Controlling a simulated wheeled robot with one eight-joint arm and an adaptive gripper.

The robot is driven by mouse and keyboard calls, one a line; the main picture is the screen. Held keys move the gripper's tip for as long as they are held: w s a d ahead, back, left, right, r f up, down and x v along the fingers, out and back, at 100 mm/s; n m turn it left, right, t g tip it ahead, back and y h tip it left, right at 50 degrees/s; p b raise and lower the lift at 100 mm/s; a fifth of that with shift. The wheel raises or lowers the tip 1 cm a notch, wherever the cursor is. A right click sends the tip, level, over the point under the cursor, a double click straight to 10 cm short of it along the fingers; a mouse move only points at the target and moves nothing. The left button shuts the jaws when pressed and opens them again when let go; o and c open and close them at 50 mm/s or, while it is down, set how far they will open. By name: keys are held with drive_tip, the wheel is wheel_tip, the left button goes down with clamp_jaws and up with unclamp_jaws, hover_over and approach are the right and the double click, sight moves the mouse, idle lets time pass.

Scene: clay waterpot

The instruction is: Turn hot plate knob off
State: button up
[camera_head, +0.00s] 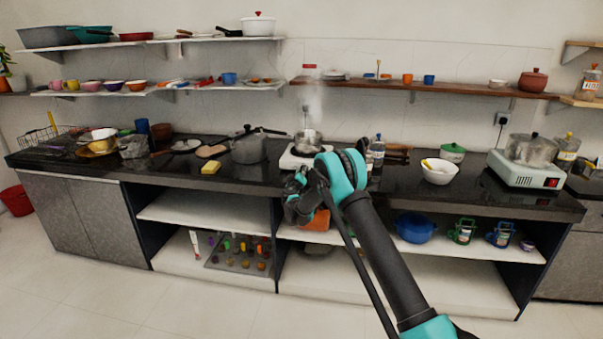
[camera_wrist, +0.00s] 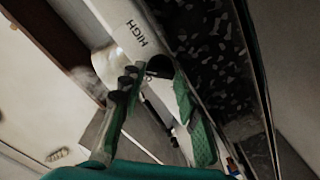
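A white hot plate (camera_head: 291,160) stands on the dark counter near its front edge, with a steaming metal pot (camera_head: 308,141) on it. My gripper (camera_head: 297,190) is at the counter's front edge, just below the hot plate, and it and my arm hide part of the hot plate's front. In the wrist view, a pale panel (camera_wrist: 112,22) carries the word HIGH. A dark, rounded knob-like part (camera_wrist: 159,66) sits below the word, between the tips of my gripper (camera_wrist: 156,78). The fingers are apart; I cannot tell whether they touch the part.
A dark pressure cooker (camera_head: 248,146) stands left of the hot plate, and bottles (camera_head: 377,150) stand to its right. A second heater with a red switch (camera_head: 552,182) is at the far right. Open shelves (camera_head: 200,208) lie below the counter. The floor in front is clear.

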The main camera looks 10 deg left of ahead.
drive_tip(key=shift+o, duration=1.4)
